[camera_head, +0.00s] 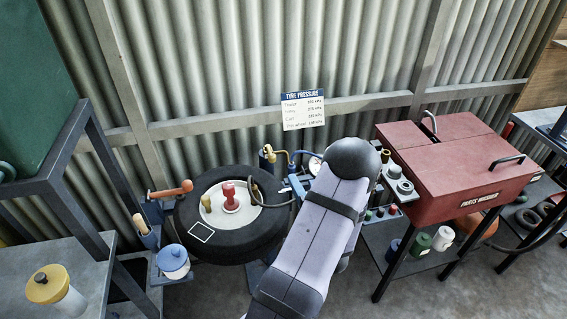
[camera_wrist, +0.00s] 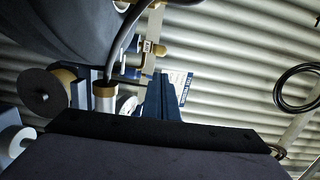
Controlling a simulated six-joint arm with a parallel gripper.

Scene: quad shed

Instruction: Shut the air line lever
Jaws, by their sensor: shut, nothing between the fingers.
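In the wrist view my gripper (camera_wrist: 163,80) shows as dark blue fingers close together, with nothing visible between them. Just beyond and to the left of the fingertips is a brass air line fitting (camera_wrist: 152,48) with blue parts beside it. I cannot tell whether the fingers touch it. In the head view brass piping (camera_head: 280,154) and a blue fitting (camera_head: 296,187) stand right of the tyre. My arm hides my gripper there and covers part of this area. I cannot clearly make out the lever or its position.
A black hose (camera_wrist: 122,30) runs by the fitting. A red parts washer (camera_head: 450,170) stands to the right. A corrugated wall (camera_head: 250,60) closes the back.

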